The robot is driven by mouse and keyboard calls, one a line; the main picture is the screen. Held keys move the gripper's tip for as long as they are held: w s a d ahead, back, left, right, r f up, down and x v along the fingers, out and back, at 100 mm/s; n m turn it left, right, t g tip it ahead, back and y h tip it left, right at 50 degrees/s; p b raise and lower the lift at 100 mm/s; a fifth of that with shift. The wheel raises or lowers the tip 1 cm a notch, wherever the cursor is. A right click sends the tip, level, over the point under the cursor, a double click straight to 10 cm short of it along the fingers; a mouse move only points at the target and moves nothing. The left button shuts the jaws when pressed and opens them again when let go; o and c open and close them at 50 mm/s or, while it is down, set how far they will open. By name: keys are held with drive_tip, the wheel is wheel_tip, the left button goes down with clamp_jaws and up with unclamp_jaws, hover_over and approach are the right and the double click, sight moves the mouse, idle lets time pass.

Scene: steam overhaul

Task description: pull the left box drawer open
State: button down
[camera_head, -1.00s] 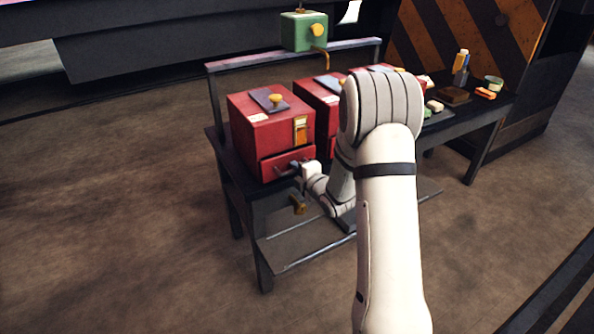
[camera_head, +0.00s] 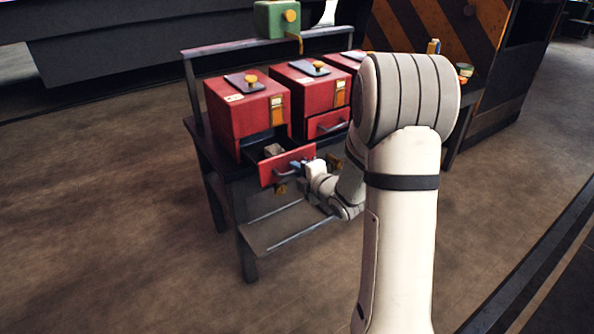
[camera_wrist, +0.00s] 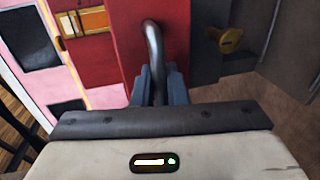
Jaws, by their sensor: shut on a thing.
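The left red box (camera_head: 236,112) stands on the dark bench. Its drawer (camera_head: 282,162) is pulled well out from the box front, and a small greyish thing (camera_head: 273,149) lies inside it. My gripper (camera_head: 298,167) is at the drawer's front, shut on the dark bar handle. In the wrist view the handle (camera_wrist: 153,45) rises from the red drawer front (camera_wrist: 110,45) and runs between my gripper's blue-grey fingers (camera_wrist: 160,86). My wrist hides part of the handle in the head view.
The middle red box (camera_head: 310,90) stands beside it with its drawer (camera_head: 328,122) at its front. A third red box (camera_head: 350,62) is partly hidden by my arm. A green box (camera_head: 276,19) sits above the rear rail. A brass knob (camera_wrist: 229,40) is right of the handle. Floor is clear in front.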

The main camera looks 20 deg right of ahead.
drive_tip(key=c, duration=1.5)
unclamp_jaws()
drive_tip(key=shift+c, duration=0.2)
drive_tip(key=v, duration=0.7)
drive_tip(key=shift+s+p, duration=0.35)
drive_tip(key=shift+p, duration=0.1)
drive_tip(key=shift+d+r, duration=0.1)
drive_tip(key=shift+d, duration=0.05)
